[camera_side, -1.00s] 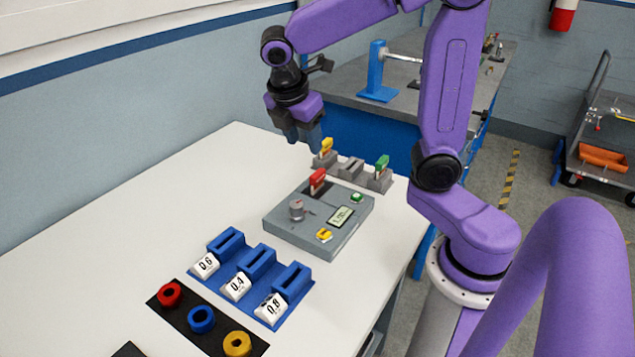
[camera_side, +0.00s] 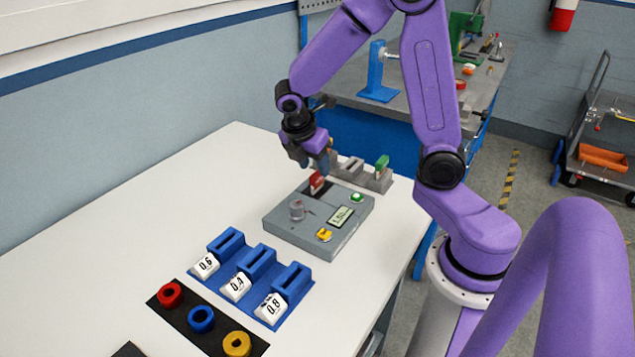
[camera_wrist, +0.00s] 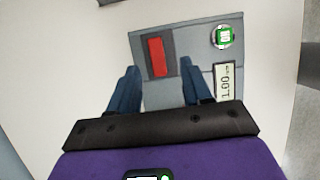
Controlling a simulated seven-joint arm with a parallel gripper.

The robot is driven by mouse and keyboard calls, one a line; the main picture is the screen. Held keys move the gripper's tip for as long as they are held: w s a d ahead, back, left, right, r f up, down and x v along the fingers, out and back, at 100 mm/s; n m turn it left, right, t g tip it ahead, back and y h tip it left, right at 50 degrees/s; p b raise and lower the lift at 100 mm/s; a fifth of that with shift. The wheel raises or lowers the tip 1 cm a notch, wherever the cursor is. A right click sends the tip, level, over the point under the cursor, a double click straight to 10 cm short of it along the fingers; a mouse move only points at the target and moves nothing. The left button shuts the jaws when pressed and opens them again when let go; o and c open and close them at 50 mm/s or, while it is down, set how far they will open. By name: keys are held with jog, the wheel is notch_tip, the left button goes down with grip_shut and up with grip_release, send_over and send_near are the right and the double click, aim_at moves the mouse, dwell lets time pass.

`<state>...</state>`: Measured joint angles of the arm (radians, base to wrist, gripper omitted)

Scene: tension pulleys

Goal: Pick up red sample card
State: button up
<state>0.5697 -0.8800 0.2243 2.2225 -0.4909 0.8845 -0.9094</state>
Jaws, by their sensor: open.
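The red sample card (camera_side: 317,182) stands upright in a dark slot at the back of the grey instrument box (camera_side: 290,233). In the wrist view the red card (camera_wrist: 157,57) is seen from above, between the lines of the two blue fingers. My gripper (camera_side: 313,165) is open and empty, just above and behind the card in the side view. In the wrist view my gripper (camera_wrist: 158,65) has one finger to each side of the card. Whether the fingertips reach down to the card's height is hard to tell.
A green card (camera_side: 382,163) stands in a grey holder behind the box. The box carries a knob (camera_side: 296,210), a green button (camera_side: 357,197), a yellow button (camera_side: 324,234) and a display (camera_side: 341,217). Blue holders (camera_side: 256,267) and coloured rings (camera_side: 201,318) lie nearer.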

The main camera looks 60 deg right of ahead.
aim_at(317, 174)
jog(key=shift+x, duration=2.95)
jog(key=shift+w, duration=0.15)
grip_shut()
